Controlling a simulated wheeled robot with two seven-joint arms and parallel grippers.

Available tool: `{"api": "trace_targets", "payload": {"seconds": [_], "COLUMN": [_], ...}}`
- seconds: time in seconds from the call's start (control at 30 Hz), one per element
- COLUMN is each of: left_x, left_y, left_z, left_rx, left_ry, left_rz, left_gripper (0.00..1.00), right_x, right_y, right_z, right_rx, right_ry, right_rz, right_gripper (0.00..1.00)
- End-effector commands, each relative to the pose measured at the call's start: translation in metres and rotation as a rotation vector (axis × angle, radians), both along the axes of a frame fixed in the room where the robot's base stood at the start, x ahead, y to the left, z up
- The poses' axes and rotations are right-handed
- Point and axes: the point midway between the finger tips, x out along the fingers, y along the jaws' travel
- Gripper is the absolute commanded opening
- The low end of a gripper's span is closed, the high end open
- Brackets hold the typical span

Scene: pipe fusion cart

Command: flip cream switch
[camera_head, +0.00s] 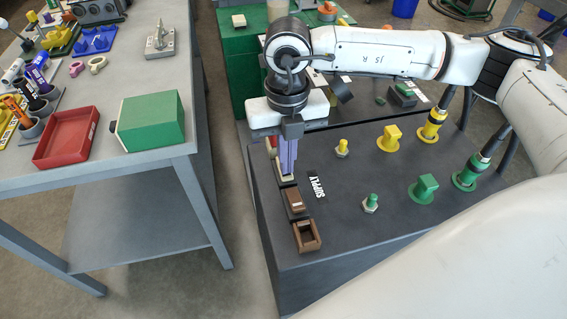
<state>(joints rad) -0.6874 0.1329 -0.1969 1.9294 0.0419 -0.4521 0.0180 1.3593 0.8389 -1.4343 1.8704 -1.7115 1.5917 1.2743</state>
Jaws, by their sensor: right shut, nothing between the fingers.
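My right gripper (288,170) points down over the left edge of the dark panel (350,225). Its purple-grey fingers are shut with nothing between them. The cream switch (282,178) is mostly hidden behind and under the fingertips; a little cream shows around them. The fingertips look very close to it, but I cannot tell whether they touch or which way it is tipped. My left gripper is not in view.
Brown switches (294,200) sit in line nearer the front, beside a SUPPLY label (317,187). Green (425,188) and yellow (389,138) handles stand to the right. A grey workbench (110,180) with a green box (152,121) is at left.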

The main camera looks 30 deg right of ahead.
Motion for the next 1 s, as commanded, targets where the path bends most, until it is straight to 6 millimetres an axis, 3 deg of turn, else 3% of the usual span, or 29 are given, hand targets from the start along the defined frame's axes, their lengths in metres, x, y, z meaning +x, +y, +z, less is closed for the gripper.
{"api": "trace_targets", "payload": {"seconds": [0.7, 1.0], "left_x": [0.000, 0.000], "left_y": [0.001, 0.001], "left_z": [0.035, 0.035], "left_rx": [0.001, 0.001], "left_ry": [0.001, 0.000], "left_rz": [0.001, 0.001], "left_gripper": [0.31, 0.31], "right_x": [0.000, 0.000], "right_y": [0.000, 0.000], "right_z": [0.061, 0.064], "right_rx": [0.001, 0.000], "right_ry": [0.000, 0.000], "right_rz": [0.001, 0.001], "right_gripper": [0.00, 0.00]}}
